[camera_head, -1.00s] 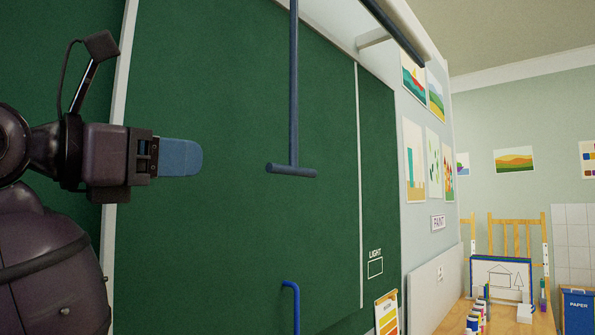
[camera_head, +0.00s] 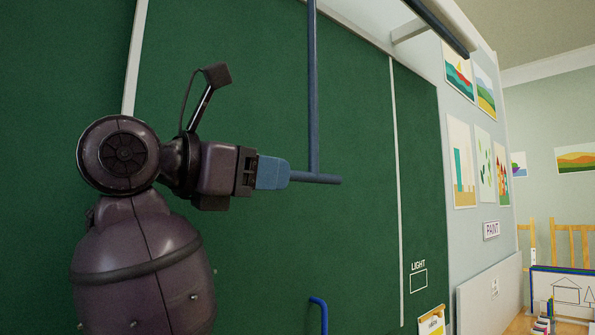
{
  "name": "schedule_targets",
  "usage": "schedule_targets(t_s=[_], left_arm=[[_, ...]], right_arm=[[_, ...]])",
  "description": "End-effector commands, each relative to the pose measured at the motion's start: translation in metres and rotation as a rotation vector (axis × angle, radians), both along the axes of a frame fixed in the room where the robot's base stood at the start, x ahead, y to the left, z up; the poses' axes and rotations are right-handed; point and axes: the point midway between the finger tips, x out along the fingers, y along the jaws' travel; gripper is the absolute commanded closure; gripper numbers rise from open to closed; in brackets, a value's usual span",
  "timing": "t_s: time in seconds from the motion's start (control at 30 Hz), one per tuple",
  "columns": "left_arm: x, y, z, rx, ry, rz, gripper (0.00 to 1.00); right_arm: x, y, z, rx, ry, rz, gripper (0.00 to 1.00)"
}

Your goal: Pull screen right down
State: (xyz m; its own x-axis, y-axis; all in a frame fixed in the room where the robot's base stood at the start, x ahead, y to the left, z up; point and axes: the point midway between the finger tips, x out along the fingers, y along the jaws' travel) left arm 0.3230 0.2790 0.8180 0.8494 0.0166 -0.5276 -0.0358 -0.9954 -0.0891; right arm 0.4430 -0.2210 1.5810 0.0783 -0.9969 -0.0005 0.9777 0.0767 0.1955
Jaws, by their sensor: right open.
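A blue pull rod (camera_head: 313,85) hangs down in front of the green board and ends in a horizontal blue crossbar handle (camera_head: 320,179). My right gripper (camera_head: 276,173), with blue fingers, is at the left end of this crossbar. The fingers are open and hide that end; I cannot tell whether they touch it. The upper end of the rod is out of view, and so is the screen's body as far as I can tell. My left gripper is not in view.
The green board (camera_head: 240,60) is close behind my right arm. A second blue hooked bar (camera_head: 319,305) shows below the handle. A dark rail (camera_head: 437,26) juts out at upper right.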

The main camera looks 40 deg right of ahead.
Motion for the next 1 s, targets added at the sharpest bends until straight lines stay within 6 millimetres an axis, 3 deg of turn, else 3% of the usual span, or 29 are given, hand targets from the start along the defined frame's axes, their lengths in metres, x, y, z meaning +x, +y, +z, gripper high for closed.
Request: schedule_targets(t_s=[0.1,0.33,0.77,1.0], left_arm=[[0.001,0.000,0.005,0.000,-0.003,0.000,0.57],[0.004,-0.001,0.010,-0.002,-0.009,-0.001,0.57],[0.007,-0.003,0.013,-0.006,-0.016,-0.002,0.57],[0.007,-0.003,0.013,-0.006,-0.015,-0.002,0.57]], right_arm=[[0.001,-0.021,0.001,0.000,0.000,-0.005,0.58],[0.003,-0.048,0.001,0.000,0.000,-0.003,0.58],[0.004,-0.057,0.000,-0.001,0.000,0.000,0.58],[0.004,-0.056,0.000,-0.001,0.000,0.000,0.91]])
